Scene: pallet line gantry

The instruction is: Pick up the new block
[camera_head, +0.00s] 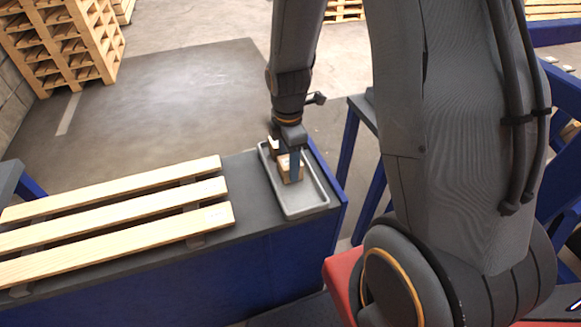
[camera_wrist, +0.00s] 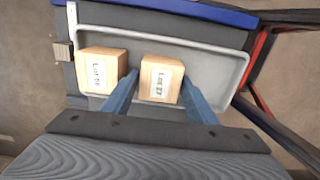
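Two light wooden blocks with white labels stand in a grey tray (camera_head: 308,209). In the wrist view one block (camera_wrist: 101,72) is on the left and the other block (camera_wrist: 161,80) is near the middle. The label print is too blurred to read surely, so I cannot tell which is the new block. My gripper (camera_wrist: 161,88) points down over the tray, its blue fingers on either side of the middle block. Narrow gaps seem to show beside that block, so the gripper looks open around it. In the head view my gripper (camera_head: 293,165) partly hides the blocks.
The tray, whose rim also shows in the wrist view (camera_wrist: 215,53), sits at the right end of a dark-topped blue table (camera_head: 245,190). Wooden slats (camera_head: 120,217) lie on the table to the left. A pallet stack (camera_head: 65,45) stands at the far left. Blue frames stand at right.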

